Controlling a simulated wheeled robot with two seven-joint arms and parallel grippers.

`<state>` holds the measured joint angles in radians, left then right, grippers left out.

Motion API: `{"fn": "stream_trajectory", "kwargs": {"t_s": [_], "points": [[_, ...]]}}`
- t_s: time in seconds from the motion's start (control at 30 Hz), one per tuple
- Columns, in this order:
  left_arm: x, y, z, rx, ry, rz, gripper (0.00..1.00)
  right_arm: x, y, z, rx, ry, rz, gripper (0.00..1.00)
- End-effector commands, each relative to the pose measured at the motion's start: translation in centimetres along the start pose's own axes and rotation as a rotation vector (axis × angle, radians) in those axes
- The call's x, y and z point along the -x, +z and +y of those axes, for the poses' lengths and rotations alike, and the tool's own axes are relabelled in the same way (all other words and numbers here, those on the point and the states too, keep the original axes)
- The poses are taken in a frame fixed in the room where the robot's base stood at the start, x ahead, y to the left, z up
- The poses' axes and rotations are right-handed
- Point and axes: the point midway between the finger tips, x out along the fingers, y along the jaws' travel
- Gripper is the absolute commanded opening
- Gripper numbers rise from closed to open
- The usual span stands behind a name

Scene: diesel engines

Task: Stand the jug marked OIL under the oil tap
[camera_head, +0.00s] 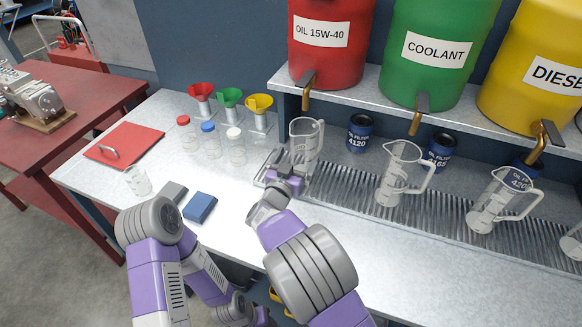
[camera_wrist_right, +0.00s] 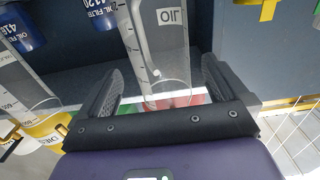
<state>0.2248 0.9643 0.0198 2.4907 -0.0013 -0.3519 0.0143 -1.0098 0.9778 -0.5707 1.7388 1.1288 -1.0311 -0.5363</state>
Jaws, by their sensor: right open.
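The clear jug marked OIL (camera_wrist_right: 172,50) is between the spread fingers of my right gripper (camera_wrist_right: 160,90) in the right wrist view, its label upside down there. In the head view the jug (camera_head: 308,132) stands upright on the bench grating, below the brass oil tap (camera_head: 307,92) of the red OIL 15W-40 drum (camera_head: 326,55). My right gripper (camera_head: 286,180) is open at the near side of the jug's lower part. The jug's base is partly hidden by the gripper. My left arm shows at the lower left, but its gripper is not visible.
A green COOLANT drum (camera_head: 430,55) and a yellow diesel drum (camera_head: 540,75) stand on the shelf. Blue oil filters (camera_head: 359,133) stand behind. Funnels, bottles and a blue block (camera_head: 200,207) are left.

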Motion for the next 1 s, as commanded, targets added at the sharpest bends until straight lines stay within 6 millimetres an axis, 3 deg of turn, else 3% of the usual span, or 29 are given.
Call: {"fn": "stream_trajectory", "kwargs": {"t_s": [0.1,0.3,0.87,1.0], "points": [[0.4,0.0,0.2,0.000,0.000,0.000,0.43,2.3,-0.1,0.0,0.001,-0.001,0.000,1.00],[0.7,0.0,0.2,0.000,0.000,0.000,0.43,4.3,0.0,0.0,0.000,0.000,0.000,1.00],[0.7,0.0,0.3,0.000,0.000,0.000,0.43,4.6,-0.1,0.0,0.000,0.001,0.000,1.00],[2.2,0.1,0.8,0.000,0.000,0.000,0.43,4.6,-1.6,0.0,0.000,0.001,0.000,1.00]]}}
